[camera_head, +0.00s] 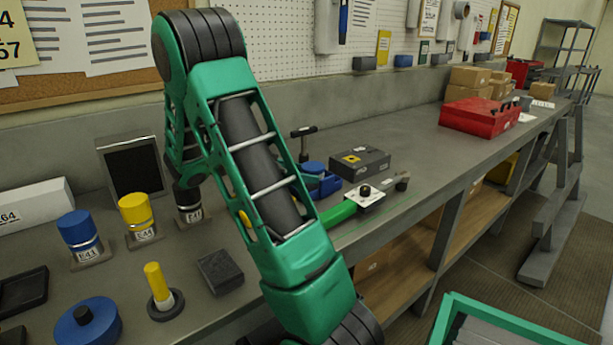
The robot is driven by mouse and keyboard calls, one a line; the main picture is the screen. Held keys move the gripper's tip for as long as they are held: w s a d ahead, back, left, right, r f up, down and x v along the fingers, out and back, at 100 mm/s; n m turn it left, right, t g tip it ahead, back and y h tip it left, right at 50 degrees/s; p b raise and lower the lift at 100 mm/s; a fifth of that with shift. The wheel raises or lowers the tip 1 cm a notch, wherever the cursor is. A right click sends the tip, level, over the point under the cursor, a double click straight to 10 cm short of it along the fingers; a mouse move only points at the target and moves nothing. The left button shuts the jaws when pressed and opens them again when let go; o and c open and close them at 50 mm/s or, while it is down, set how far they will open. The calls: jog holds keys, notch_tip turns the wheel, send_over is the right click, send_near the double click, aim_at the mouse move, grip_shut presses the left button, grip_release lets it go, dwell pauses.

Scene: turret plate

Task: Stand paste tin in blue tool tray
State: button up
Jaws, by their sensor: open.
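I cannot pick out the paste tin for certain. A squat round blue piece with a black knob (88,325) sits at the front left of the bench. A blue object (320,180), partly hidden behind my green arm, lies at mid-bench; I cannot tell whether it is the blue tool tray. My arm rises from the bottom, bends at the top and comes down towards the bench behind its own link. My gripper is not visible.
Labelled blue (80,230) and yellow (136,210) cylinders stand left of my arm. A yellow peg on a round base (160,285) and a dark block (220,271) are nearer. A dark grey box (347,163) and red toolbox (480,116) stand right. The bench (400,140) between them is clear.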

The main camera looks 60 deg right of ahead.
jog(key=v, duration=0.7)
jog(key=shift+w+a+r, duration=0.15)
jog(key=shift+w+a, duration=0.05)
jog(key=shift+a, duration=0.15)
